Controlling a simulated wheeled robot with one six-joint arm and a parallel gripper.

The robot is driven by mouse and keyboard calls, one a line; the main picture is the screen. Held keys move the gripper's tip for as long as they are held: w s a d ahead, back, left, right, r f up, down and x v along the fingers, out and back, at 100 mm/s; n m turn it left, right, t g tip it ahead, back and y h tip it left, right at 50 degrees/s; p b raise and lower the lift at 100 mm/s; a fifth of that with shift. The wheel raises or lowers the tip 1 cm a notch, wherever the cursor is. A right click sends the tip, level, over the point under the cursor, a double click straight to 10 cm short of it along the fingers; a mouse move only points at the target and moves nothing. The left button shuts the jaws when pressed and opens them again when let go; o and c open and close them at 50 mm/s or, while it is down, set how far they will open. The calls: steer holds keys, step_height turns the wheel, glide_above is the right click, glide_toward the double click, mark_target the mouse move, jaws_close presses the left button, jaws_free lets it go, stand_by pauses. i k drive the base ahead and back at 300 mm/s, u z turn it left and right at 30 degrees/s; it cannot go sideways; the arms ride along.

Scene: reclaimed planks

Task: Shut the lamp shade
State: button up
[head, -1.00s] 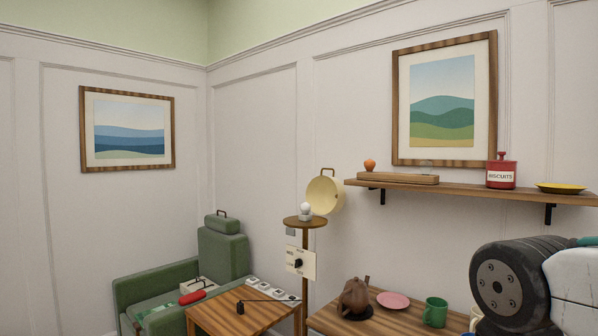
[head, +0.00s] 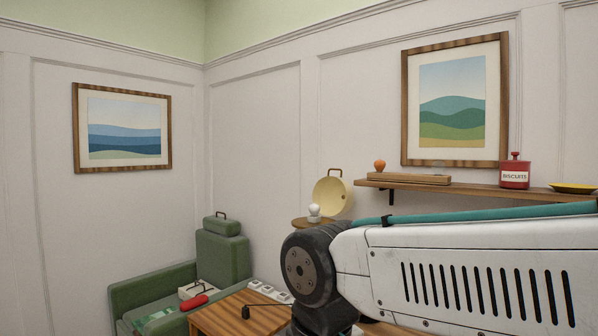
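The lamp shade (head: 331,196) is a cream-yellow bowl with a handle on its top edge. It stands tipped up and open, behind and to the right of the white bulb (head: 314,213). The bulb sits on the lamp's round wooden top (head: 301,222), whose right part is hidden by my arm. The lamp's post and control plate are also hidden behind my arm. My gripper is out of view; only my arm's links show, across the lower right.
A wall shelf (head: 540,191) at right holds a red biscuit tin (head: 515,173), a yellow plate (head: 574,188) and an orange ball (head: 379,166). A green armchair (head: 150,290) and a small wooden table (head: 225,318) stand at lower left. My arm hides the lower right.

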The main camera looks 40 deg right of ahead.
mark_target(327, 193)
steer(key=z, duration=0.05)
steer(key=i, duration=0.6)
steer(key=z, duration=0.8)
steer(key=i, duration=0.45)
steer(key=z, duration=0.55)
